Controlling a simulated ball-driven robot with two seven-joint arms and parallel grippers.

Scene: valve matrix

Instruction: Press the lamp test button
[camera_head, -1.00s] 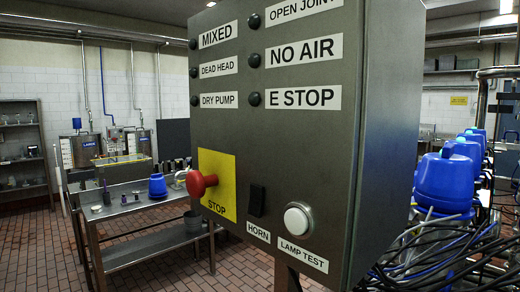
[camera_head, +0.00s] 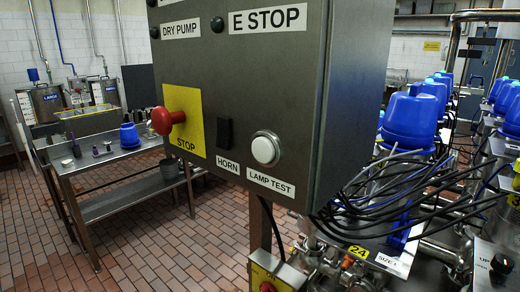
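The lamp test button (camera_head: 266,149) is a round white button in a metal ring, low on the front of a grey control box (camera_head: 255,85). Its label LAMP TEST (camera_head: 270,184) is just below it. To its left are a black horn switch (camera_head: 225,134) and a red mushroom stop button (camera_head: 167,120) on a yellow plate. The button looks unlit. Neither of my grippers is in view.
A steel table (camera_head: 110,155) with a blue cap and small parts stands behind at left. Blue-capped valves (camera_head: 411,116) with loose black cables (camera_head: 385,205) crowd the right. A yellow panel (camera_head: 270,280) with a red button is below the box. Open tiled floor lies at lower left.

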